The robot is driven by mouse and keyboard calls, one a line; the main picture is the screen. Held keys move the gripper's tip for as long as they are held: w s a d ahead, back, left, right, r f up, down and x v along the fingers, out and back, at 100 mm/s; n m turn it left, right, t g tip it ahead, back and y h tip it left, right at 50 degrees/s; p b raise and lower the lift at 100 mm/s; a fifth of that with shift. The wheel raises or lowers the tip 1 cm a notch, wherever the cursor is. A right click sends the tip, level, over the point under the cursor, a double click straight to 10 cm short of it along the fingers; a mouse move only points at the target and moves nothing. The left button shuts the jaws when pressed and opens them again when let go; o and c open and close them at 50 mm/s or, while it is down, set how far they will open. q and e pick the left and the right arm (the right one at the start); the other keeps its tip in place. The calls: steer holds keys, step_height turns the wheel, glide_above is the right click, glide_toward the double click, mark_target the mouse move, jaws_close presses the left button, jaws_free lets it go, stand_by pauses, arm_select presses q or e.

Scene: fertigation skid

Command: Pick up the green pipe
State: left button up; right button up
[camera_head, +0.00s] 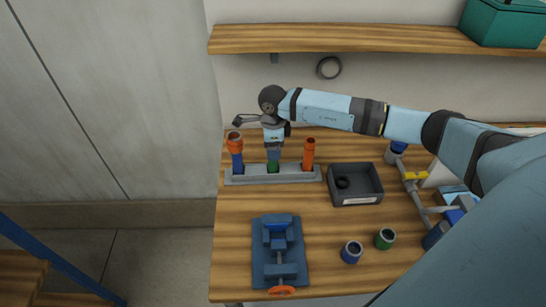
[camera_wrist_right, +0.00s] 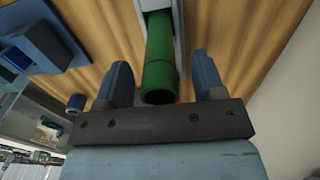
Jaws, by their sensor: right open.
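The green pipe (camera_head: 273,167) stands in the middle slot of a grey rack (camera_head: 245,179) in the head view. Only its low part shows there; my right gripper (camera_head: 273,153) is above it and hides the top. In the right wrist view the green pipe (camera_wrist_right: 160,70) lies between the two blue fingers of my right gripper (camera_wrist_right: 161,62), its open end toward the palm. A gap shows on each side of the pipe, and the fingers are open. My left gripper is not in view.
A blue pipe with an orange top (camera_head: 235,145) and an orange pipe (camera_head: 309,153) stand close on either side. A dark bin (camera_head: 356,199), a blue vise (camera_head: 279,250) and blue and green fittings (camera_head: 384,239) are on the wooden table. A shelf (camera_head: 350,38) runs above.

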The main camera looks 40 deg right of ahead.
jaws_close()
steer(key=shift+r, duration=0.1)
